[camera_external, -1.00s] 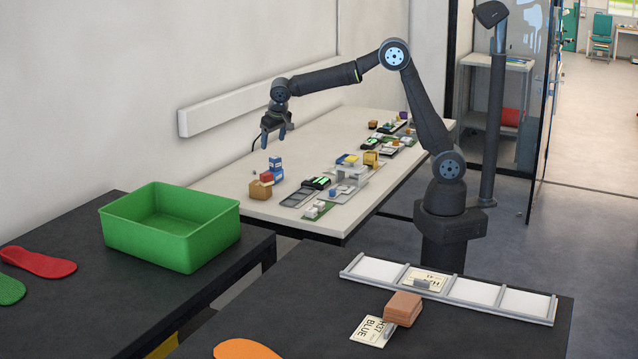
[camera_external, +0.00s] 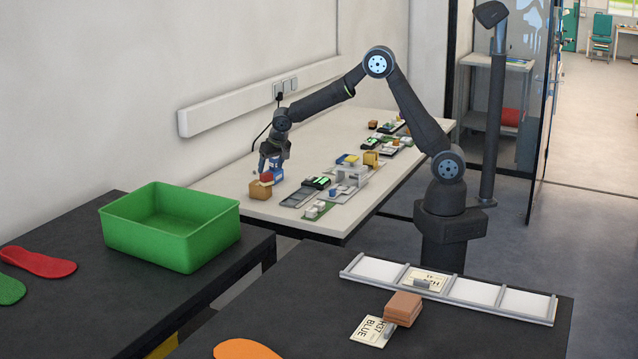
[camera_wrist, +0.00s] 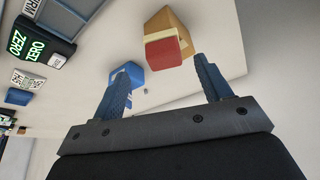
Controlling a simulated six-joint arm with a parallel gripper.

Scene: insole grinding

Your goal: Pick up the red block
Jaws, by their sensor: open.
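The red block (camera_external: 266,177) is small and sits by the tan wooden block on the white table in the external view. In the wrist view, the red block (camera_wrist: 163,53) lies just beyond the gap between the fingertips. My gripper (camera_external: 270,167) is down at the red and blue blocks, pointing downward. In the wrist view, my gripper (camera_wrist: 162,74) has its blue fingers spread with nothing between them. The fingers partly hide the red block in the external view.
The tan block (camera_external: 260,190) is at the red block's left, and a blue block (camera_external: 278,172) is close at its right. Electronic modules (camera_external: 318,184) stand further right on the white table (camera_external: 318,224). A green bin (camera_external: 172,235) stands on the dark table in front.

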